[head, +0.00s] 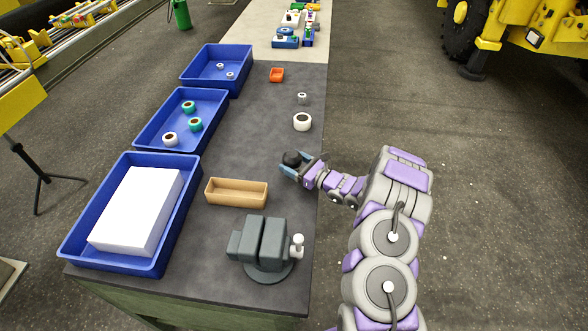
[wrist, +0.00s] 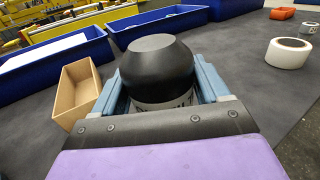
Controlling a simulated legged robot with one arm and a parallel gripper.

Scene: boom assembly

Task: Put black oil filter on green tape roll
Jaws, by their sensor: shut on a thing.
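The black oil filter (wrist: 156,66) is held upright between the two fingers of my gripper (wrist: 165,92), which is shut on it. In the head view my gripper (head: 298,168) with the filter (head: 293,158) is over the right edge of the dark table, right of the wooden box. Two green tape rolls lie in the middle blue tray: one (head: 189,106) at the back and one (head: 195,125) nearer the front. A white and brown tape roll (head: 170,139) lies with them. My gripper is apart from that tray, to its right.
A wooden box (head: 236,203) and a grey vise (head: 264,246) stand on the near table. A blue tray (head: 75,232) holds a white block. A white tape roll (head: 302,121), a small grey roll (head: 302,98) and an orange bin (head: 277,74) stand farther back. The table's centre is clear.

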